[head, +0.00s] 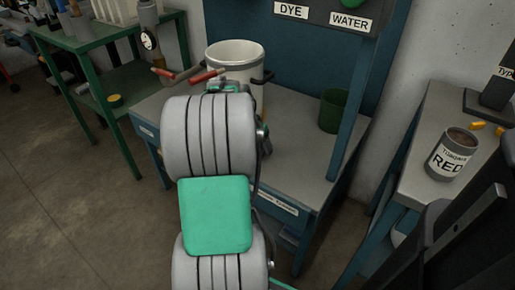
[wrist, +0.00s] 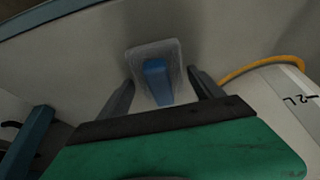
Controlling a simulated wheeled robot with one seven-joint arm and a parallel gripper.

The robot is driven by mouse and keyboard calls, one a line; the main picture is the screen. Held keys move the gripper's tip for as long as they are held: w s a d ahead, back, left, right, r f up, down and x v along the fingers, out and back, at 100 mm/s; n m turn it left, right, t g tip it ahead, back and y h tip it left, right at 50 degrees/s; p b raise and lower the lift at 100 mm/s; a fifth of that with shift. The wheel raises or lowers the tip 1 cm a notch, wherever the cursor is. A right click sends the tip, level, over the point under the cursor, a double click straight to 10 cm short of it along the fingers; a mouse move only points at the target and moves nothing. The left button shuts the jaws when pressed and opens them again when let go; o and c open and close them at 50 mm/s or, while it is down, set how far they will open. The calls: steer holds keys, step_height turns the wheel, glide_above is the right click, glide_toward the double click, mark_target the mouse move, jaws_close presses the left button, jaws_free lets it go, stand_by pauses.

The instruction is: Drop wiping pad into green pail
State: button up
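The wiping pad (wrist: 155,52) is a grey block with a blue grip (wrist: 157,83); it shows in the wrist view on the pale grey bench top. My gripper (wrist: 160,77) is open, its two dark fingers on either side of the blue grip with gaps visible. I cannot tell exactly how far the fingertips are above the bench. In the head view my arm hides the pad and the gripper. The green pail (head: 333,110) stands upright on the blue bench, right of my arm.
A white pot (head: 236,62) with dark handles stands on the bench behind my arm; red-handled tools (head: 190,76) are beside it. A blue upright (head: 354,90) rises at the bench's right edge, near the pail. A tin marked RED (head: 452,155) sits on the right-hand table.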

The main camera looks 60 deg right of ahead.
steer(key=c, duration=1.3)
